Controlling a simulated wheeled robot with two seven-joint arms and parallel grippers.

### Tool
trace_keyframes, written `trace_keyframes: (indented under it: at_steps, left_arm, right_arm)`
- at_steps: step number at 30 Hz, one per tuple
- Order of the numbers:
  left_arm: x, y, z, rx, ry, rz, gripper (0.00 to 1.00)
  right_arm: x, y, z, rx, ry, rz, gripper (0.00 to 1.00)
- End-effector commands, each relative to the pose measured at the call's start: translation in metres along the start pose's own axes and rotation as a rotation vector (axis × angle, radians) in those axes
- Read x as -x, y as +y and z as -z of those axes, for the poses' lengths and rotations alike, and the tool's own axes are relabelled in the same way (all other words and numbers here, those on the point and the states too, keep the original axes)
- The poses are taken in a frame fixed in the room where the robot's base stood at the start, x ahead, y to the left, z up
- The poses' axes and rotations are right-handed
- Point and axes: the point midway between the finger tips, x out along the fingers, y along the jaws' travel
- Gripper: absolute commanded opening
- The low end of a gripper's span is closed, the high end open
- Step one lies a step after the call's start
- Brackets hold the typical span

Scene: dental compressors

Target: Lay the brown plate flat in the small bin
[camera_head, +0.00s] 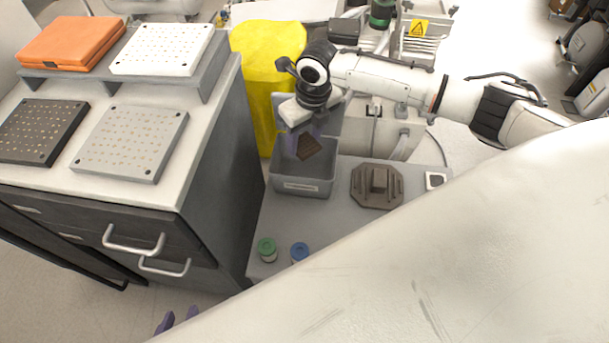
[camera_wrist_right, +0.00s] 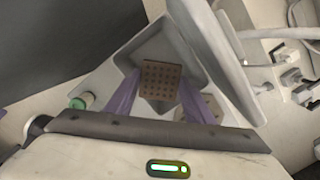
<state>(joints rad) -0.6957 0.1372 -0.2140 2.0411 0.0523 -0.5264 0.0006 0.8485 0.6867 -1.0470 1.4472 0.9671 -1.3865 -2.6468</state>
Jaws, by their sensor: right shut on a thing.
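The brown plate (camera_head: 309,147) is a small square; a grid of holes shows on its face in the right wrist view (camera_wrist_right: 160,80). My right gripper (camera_head: 303,138) is shut on it, with a purple finger on either side. It holds the plate tilted, at the mouth of the small grey bin (camera_head: 302,187). Whether the plate touches the bin's inside is not clear. The bin's wall also shows around the plate in the right wrist view (camera_wrist_right: 150,47). Only the purple fingertips of my left gripper (camera_head: 178,320) show at the bottom edge, apart and with nothing between them.
A brown octagonal block (camera_head: 377,186) sits right of the bin on the grey surface. A green-capped jar (camera_head: 267,250) and a blue-capped jar (camera_head: 299,252) stand in front. A yellow bin (camera_head: 262,60) is behind left. A cabinet (camera_head: 150,190) with perforated plates stands left.

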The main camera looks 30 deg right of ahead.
Motion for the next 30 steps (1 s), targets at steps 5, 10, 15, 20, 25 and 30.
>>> trace_keyframes:
  at_steps: [5, 10, 15, 20, 25, 30]
  left_arm:
    - [-0.008, 0.0, -0.013, 0.002, -0.009, -0.003, 0.31]
    - [-0.012, -0.001, -0.019, 0.003, -0.009, -0.005, 0.31]
    - [-0.012, -0.001, -0.015, 0.003, 0.001, -0.006, 0.31]
    - [-0.013, -0.002, -0.014, 0.005, 0.009, -0.006, 0.31]
    - [-0.017, -0.002, -0.019, 0.012, 0.01, -0.007, 0.31]
    - [-0.015, -0.001, -0.018, 0.014, 0.011, -0.008, 0.31]
  right_arm:
    - [-0.054, 0.001, 0.009, -0.002, 0.004, -0.001, 0.22]
    - [-0.09, 0.001, 0.014, -0.002, 0.002, 0.0, 0.22]
    - [-0.105, 0.0, 0.016, -0.001, 0.001, 0.0, 0.22]
    - [-0.119, 0.001, 0.018, -0.001, 0.001, -0.001, 0.22]
    - [-0.143, 0.001, 0.022, -0.002, 0.002, 0.0, 0.22]
    - [-0.144, 0.0, 0.022, -0.001, 0.0, 0.0, 0.22]
